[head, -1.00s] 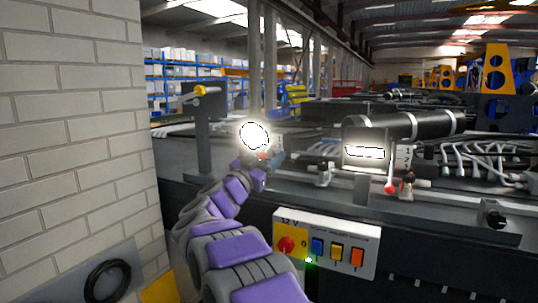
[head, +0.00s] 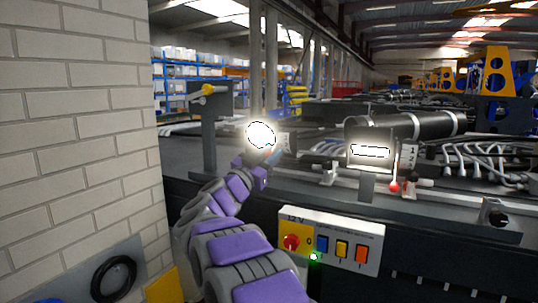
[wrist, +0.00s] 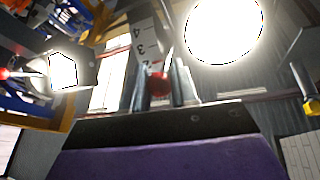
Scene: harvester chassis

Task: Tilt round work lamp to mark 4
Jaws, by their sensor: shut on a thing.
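The round work lamp (head: 261,135) glows white on the bench in the head view, and its bright disc (wrist: 224,30) fills the upper right of the wrist view. Beside it is a pale scale plate (wrist: 143,38) with marks 2, 3 and 4 legible. My gripper (wrist: 157,88) is shut on a red knob (wrist: 158,82) next to the scale, below the lamp's face. In the head view my gripper (head: 266,158) is just under the lamp, and the knob is hidden there. I cannot tell which mark the lamp's pointer is at.
A lit rectangular lamp (head: 370,151) with its own red knob (head: 394,188) stands to the right. A 12 V switch panel (head: 330,240) is on the bench front. A dark post (head: 209,130) with a yellow-tipped lever and a brick wall (head: 80,130) are at the left.

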